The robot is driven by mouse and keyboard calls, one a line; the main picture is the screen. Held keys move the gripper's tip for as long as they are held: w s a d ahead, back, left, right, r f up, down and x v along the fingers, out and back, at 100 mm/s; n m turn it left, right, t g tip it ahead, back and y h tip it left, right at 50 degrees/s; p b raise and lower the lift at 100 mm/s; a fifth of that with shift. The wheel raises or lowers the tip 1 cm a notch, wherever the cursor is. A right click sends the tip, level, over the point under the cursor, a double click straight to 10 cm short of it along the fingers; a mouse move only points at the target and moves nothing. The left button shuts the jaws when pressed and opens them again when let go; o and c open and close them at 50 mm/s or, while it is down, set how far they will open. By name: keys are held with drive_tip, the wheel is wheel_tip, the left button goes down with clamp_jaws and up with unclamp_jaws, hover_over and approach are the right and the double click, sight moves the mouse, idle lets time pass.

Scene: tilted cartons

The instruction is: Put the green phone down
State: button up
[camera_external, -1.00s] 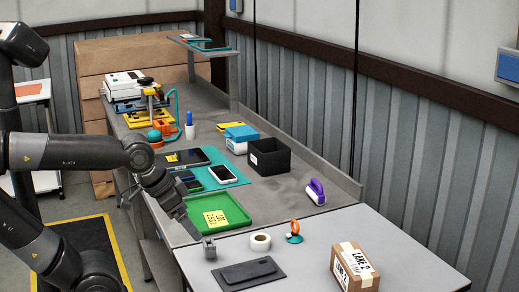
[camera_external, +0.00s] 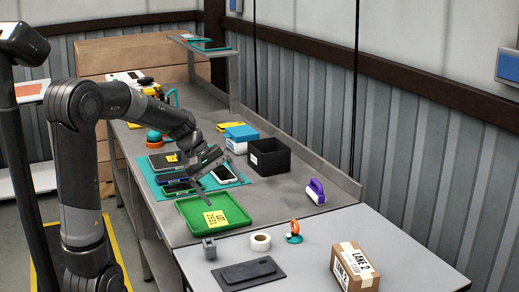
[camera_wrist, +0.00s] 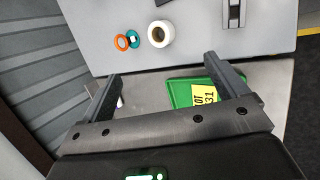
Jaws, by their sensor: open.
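A dark phone with a green edge (camera_external: 182,189) lies on the teal mat (camera_external: 154,184), behind the green tray. My gripper (camera_external: 205,167) hangs over the mat's right part, near a white-edged phone (camera_external: 225,174), and partly hides things there. In the wrist view my gripper (camera_wrist: 163,68) has its two fingers wide apart, with nothing visible between them. The green tray (camera_external: 232,208) with a yellow label shows beyond the fingers in the wrist view (camera_wrist: 180,94). I cannot tell whether the gripper touches anything.
Another phone (camera_external: 172,178) and a dark tablet (camera_external: 160,166) lie on the mat. A black bin (camera_external: 270,160) and a blue-and-white box (camera_external: 239,139) stand behind.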

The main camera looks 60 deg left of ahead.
sight(180, 187)
drive_tip(key=s+a+f+n+t, duration=0.1)
drive_tip(key=a+f+n+t, duration=0.1)
drive_tip(key=a, duration=0.8)
drive_tip(key=s+a+f+n+t, duration=0.2)
drive_tip(key=a+f+n, duration=0.2)
drive_tip(key=a+n, duration=0.3)
drive_tip(key=s+a+f+n+t+y, duration=0.1)
drive_tip(key=a+n, duration=0.4)
drive_tip(key=a, duration=0.8)
drive_tip(key=shift+s+f+t, duration=0.25)
drive_tip(key=shift+s+f, duration=0.05)
drive_tip(key=shift+f, duration=0.3)
drive_tip(key=shift+s+f+t, duration=0.25)
drive_tip(key=shift+s+f, duration=0.05)
drive_tip(key=shift+f, duration=0.25)
drive_tip(key=s+a+f+n+y, duration=0.1)
drive_tip(key=s+a+n, duration=0.1)
drive_tip(key=a, duration=0.1)
drive_tip(key=s+a+f+n+t, duration=0.1)
drive_tip(key=s+a, duration=0.2)
drive_tip(key=s+a+f+n+t+y, duration=0.1)
drive_tip(key=s+a+f+n, duration=0.1)
drive_tip(key=a, duration=0.2)
drive_tip(key=shift+s+a+n+y, duration=0.1)
drive_tip(key=shift+s+n+y, duration=0.2)
drive_tip(key=x, duration=1)
drive_tip(key=shift+w+f, duration=0.25)
drive_tip(key=shift+f, duration=0.05)
drive_tip(key=shift+c, duration=0.5)
drive_tip(key=c, duration=1.2)
